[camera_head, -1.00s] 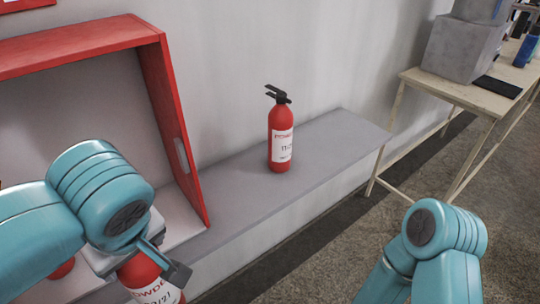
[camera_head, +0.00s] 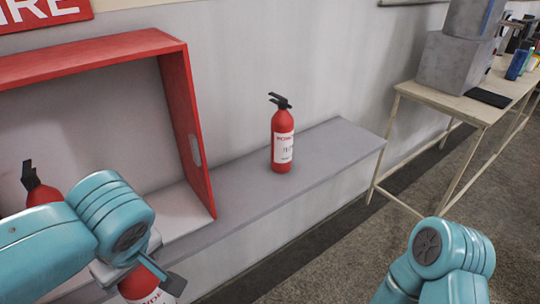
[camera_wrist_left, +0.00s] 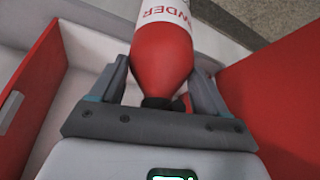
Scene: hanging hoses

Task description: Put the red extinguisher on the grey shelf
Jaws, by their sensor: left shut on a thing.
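My left gripper (camera_head: 148,268) is shut on a red extinguisher (camera_head: 142,288) with a white label, low in the head view, in front of the shelf and the red cabinet. The left wrist view shows this extinguisher (camera_wrist_left: 165,60) between the two fingers, with its lower part out of frame or hidden. The grey shelf (camera_head: 335,150) runs along the wall. A second red extinguisher (camera_head: 283,140) stands upright on it. A third red extinguisher (camera_head: 42,192) is in the cabinet, partly hidden by my left arm. My right gripper is out of view; only its arm shows.
The open red cabinet (camera_head: 185,130) stands on the left, its side wall beside the shelf. A wooden table (camera_head: 440,97) with grey boxes (camera_head: 455,62) is at the right. Bare shelf lies on both sides of the standing extinguisher.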

